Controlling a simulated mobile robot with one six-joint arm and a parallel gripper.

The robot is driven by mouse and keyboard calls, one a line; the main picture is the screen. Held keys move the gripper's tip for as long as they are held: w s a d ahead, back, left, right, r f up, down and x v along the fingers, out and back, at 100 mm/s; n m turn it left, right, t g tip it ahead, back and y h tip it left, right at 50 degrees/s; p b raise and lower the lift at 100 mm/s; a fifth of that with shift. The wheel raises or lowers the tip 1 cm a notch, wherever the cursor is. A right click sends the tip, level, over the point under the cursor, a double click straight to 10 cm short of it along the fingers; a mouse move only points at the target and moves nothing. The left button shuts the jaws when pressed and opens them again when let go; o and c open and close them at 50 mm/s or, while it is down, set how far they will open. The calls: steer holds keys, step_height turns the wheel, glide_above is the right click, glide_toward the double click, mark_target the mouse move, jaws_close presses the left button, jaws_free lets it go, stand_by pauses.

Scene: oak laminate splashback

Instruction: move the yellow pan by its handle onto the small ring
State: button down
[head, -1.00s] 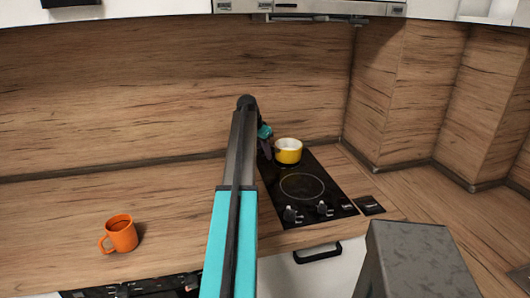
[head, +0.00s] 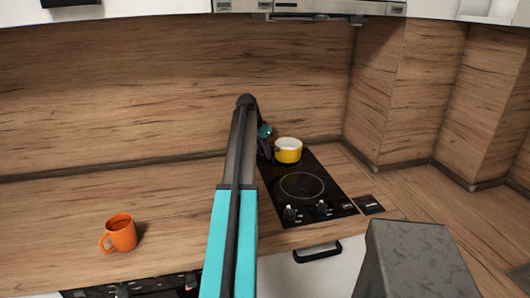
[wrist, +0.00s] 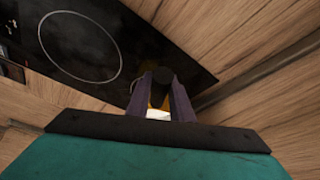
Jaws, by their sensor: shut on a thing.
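The yellow pan (head: 288,152) has a pale inside and sits at the back of the black hob (head: 330,206). In the wrist view only a sliver of the pan (wrist: 157,114) shows; most of it is hidden by my gripper. My gripper (wrist: 162,80) is shut on the pan's dark handle, whose end shows between the fingers. In the head view my gripper (head: 265,145) is at the pan's left side, partly hidden by my arm. A ring outline (head: 302,186) is bare on the front part of the hob. The other ring, under the pan, is hidden.
An orange mug (head: 120,233) stands on the wooden counter at the left. Knobs (head: 322,207) line the hob's front edge. Wooden splashback walls (head: 140,90) rise behind and to the right. The counter left of the hob is clear around the mug.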

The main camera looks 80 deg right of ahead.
steer(key=shift+f, duration=0.5)
stand_by(1.2)
steer(key=c, duration=1.5)
jaws_free()
steer(key=shift+a+f, duration=0.1)
steer(key=shift+w, duration=0.1)
steer(key=shift+w+a+p, duration=0.1)
steer(key=shift+w+a, duration=0.55)
steer(key=shift+a, duration=0.3)
steer(key=shift+w+a+p, duration=0.1)
steer(key=shift+w+a, duration=0.55)
steer(key=shift+a, duration=0.3)
steer(key=shift+w+a+p, duration=0.1)
steer(key=shift+w+a, duration=0.55)
steer(key=shift+a, duration=0.3)
steer(key=shift+r, duration=0.2)
steer(key=shift+r+p, duration=1.85)
steer(key=shift+r, duration=1.55)
